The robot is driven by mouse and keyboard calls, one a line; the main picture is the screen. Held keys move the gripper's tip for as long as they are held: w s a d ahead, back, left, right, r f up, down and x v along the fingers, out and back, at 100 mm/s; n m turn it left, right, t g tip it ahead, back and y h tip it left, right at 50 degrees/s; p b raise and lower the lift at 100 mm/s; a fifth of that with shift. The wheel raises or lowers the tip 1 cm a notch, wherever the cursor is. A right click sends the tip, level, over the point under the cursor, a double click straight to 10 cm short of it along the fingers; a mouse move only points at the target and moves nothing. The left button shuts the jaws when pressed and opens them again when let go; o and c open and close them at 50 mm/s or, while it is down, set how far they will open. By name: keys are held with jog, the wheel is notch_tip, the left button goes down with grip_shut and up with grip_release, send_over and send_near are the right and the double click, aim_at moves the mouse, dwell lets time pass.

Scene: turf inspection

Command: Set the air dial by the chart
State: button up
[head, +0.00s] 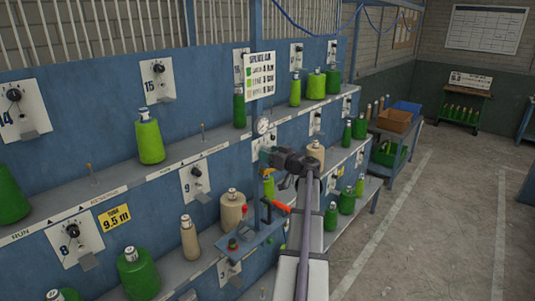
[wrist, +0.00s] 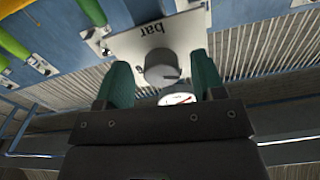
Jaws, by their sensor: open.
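The chart (head: 259,73) is a white sheet headed with spindle air and coloured squares, hanging on a blue post; its figures are too small to read surely. Below it is a round white gauge (head: 262,126). In the wrist view the air dial (wrist: 162,66) is a round grey knob on a white plate marked "bar". My gripper (wrist: 161,63) is open, with one green finger on each side of the knob; I cannot tell whether they touch it. The gauge face with a red needle (wrist: 178,99) shows just below the knob. In the head view my gripper (head: 266,158) hides the dial.
Shelves with green and beige bobbins line the blue machine; a beige one (head: 316,153) stands close behind my wrist. A red-handled lever (head: 276,206) and a small button box (head: 233,244) sit below my gripper. The floor at right (head: 440,210) is clear.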

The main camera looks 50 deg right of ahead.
jog(key=shift+w, duration=0.65)
jog(key=c, duration=0.9)
jog(key=shift+c, duration=0.2)
